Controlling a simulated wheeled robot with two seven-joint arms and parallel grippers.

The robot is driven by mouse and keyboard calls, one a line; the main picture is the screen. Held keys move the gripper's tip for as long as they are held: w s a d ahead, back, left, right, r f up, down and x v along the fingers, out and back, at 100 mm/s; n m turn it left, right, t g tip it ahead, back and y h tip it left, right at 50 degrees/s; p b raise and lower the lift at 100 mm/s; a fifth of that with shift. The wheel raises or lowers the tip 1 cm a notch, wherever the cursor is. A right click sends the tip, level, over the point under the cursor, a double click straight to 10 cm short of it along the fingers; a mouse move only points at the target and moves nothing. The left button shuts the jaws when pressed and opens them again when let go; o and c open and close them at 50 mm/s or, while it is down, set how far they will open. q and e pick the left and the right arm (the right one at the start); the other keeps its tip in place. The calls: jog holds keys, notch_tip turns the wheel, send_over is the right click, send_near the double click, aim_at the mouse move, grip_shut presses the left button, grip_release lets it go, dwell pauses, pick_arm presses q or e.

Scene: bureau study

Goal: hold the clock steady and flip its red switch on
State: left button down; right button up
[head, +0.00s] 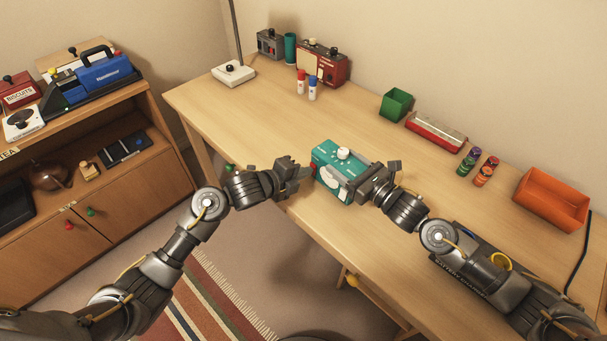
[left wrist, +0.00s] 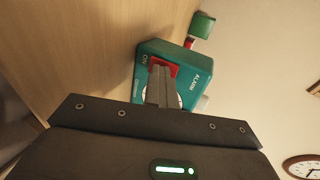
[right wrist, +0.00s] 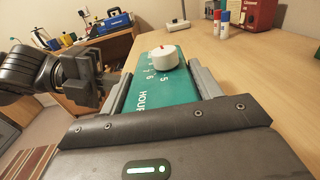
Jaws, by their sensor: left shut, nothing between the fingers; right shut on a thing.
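The teal clock (head: 333,171) stands on the desk near its front edge, with a white knob (head: 343,153) on top. My right gripper (head: 354,184) is shut on the clock from the right; the right wrist view shows a finger along each side of its teal body (right wrist: 163,87). My left gripper (head: 305,171) is shut and empty at the clock's left end. In the left wrist view its closed fingertips (left wrist: 161,75) are in front of the red switch (left wrist: 172,66), beside the letters "ON". The fingers hide part of the switch, so I cannot tell its position or whether they touch.
A green bin (head: 396,104), a red-and-white tray (head: 436,131), small jars (head: 485,171) and an orange bin (head: 551,198) are on the desk to the right. A red radio (head: 322,63) and glue sticks (head: 312,88) stand at the back. Bare desk surrounds the clock.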

pick_arm(q)
jog(key=shift+r, duration=0.1)
jog(key=s+a, duration=0.3)
jog(key=shift+s+a+r, duration=0.1)
jog(key=shift+a+r, duration=0.05)
jog(key=shift+r, duration=0.05)
jog(key=v, duration=0.9)
jog(key=shift+s+a+r, duration=0.1)
jog(key=shift+s, duration=0.05)
jog(key=shift+s+a+f, duration=0.2)
jog(key=shift+f, duration=0.45)
